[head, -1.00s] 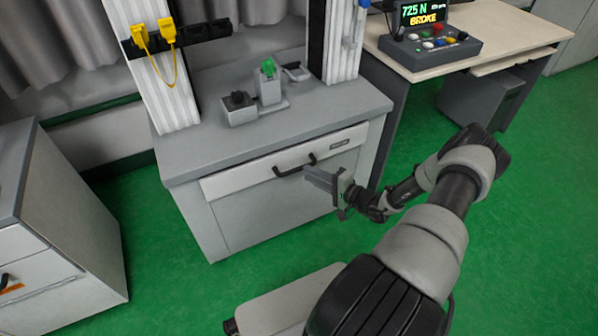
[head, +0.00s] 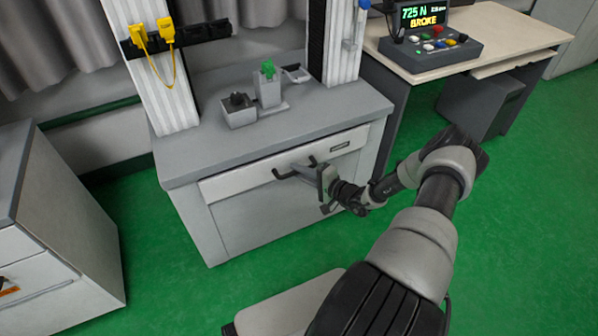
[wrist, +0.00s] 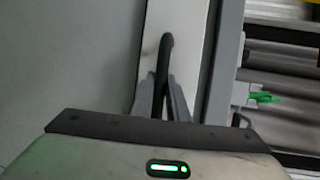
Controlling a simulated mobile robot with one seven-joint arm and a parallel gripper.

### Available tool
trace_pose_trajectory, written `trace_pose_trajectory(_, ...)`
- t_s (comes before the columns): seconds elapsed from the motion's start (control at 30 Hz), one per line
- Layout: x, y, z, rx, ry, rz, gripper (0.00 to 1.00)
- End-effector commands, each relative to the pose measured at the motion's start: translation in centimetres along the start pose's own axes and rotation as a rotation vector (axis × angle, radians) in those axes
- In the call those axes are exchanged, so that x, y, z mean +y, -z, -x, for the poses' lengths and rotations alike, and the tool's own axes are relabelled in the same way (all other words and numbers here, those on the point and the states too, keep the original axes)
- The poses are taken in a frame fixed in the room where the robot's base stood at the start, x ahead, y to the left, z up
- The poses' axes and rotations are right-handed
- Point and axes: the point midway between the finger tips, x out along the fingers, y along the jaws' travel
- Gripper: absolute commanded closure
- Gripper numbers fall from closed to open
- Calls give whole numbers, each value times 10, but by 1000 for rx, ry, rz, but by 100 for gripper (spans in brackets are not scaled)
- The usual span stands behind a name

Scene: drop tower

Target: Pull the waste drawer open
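The waste drawer (head: 225,185) is the white front below the grey top of the cabinet, and it looks closed. Its black bow handle (head: 283,173) is on the front and shows in the wrist view as a dark bar (wrist: 165,55). My gripper (head: 302,172) is at the handle. In the wrist view my two grey fingers (wrist: 160,92) lie on either side of the bar, close against it, and look shut on it. The fingertips are partly hidden behind the bar and by blur.
The cabinet top (head: 330,106) carries a small grey box (head: 238,115) and a block with a green piece (head: 268,72). Another drawer cabinet (head: 60,220) stands at the left. A desk (head: 510,45) with a control box is at the right. Green floor lies clear before the drawer.

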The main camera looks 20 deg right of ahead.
Motion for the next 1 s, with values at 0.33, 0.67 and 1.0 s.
trace_pose_trajectory(0.33,1,-9,24,1,-2,-3,100)
trace_pose_trajectory(0.67,18,-43,104,2,-1,-6,100)
trace_pose_trajectory(1.0,36,-72,173,2,1,-2,100)
